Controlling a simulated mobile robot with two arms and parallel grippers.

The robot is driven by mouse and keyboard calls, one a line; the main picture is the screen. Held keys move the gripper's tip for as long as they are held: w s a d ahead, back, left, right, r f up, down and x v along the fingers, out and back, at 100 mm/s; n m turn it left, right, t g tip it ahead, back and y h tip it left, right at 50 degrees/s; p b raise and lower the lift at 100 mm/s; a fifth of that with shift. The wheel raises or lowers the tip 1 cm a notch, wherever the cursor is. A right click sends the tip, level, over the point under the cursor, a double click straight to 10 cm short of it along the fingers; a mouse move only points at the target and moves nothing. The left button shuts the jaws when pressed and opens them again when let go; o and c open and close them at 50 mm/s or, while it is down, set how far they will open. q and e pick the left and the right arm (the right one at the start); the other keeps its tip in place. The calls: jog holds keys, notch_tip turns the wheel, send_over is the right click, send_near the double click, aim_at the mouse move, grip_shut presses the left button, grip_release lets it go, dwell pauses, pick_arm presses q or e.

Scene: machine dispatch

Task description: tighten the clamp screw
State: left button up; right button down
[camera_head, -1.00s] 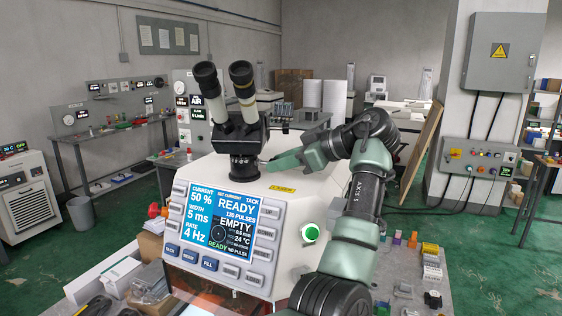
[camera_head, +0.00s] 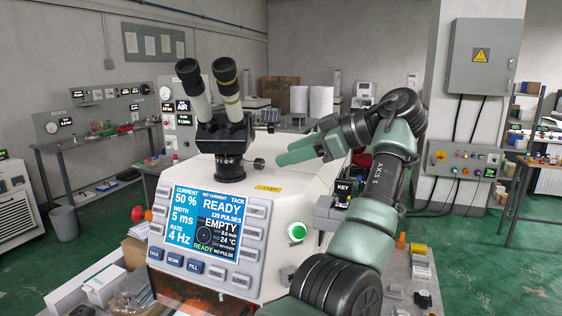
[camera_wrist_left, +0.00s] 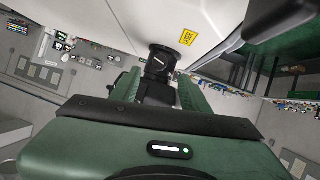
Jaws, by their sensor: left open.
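The clamp screw (camera_head: 258,163) is a small dark knob on the right side of the collar (camera_head: 230,165) under the binocular eyepieces (camera_head: 215,95), on top of a white machine. My left gripper (camera_head: 282,158), green, is just right of the knob, with a small gap between its fingertips and the knob. Its fingers are apart and hold nothing. In the left wrist view the two green fingers (camera_wrist_left: 158,92) reach toward the black eyepiece mount (camera_wrist_left: 160,62). My right gripper is not in view.
The machine's front panel (camera_head: 205,222) shows READY and EMPTY. A green lit button (camera_head: 296,232) is on its right. A dark block labelled KEY (camera_head: 343,188) shows beside my arm. A yellow laser label (camera_head: 268,188) is near the collar.

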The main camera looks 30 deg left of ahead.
aim_at(262, 164)
pick_arm(q)
jog(key=shift+d+r, duration=0.1)
jog(key=shift+d, duration=0.05)
jog(key=f+n+t+b, duration=0.1)
jog(key=b, duration=0.1)
jog(key=f+n+t+b, duration=0.1)
jog(key=b, duration=0.2)
jog(key=shift+s+a+f+y, duration=0.2)
jog(key=shift+a+f+y, duration=0.15)
jog(key=shift+f+y, duration=0.05)
jog(key=n+b, duration=0.1)
jog(key=s+a+n+t+b, duration=0.1)
jog(key=shift+s+f+y+b, duration=0.1)
jog(key=shift+y+b, duration=0.3)
jog(key=shift+s+a+n, duration=0.1)
jog(key=shift+a+n, duration=0.15)
jog(key=shift+n, duration=0.15)
jog(key=x, duration=0.2)
jog(key=p+x, duration=0.1)
jog(key=x, duration=0.2)
jog(key=p+x, duration=0.1)
jog(key=x, duration=0.1)
jog(key=shift+a+r, duration=0.25)
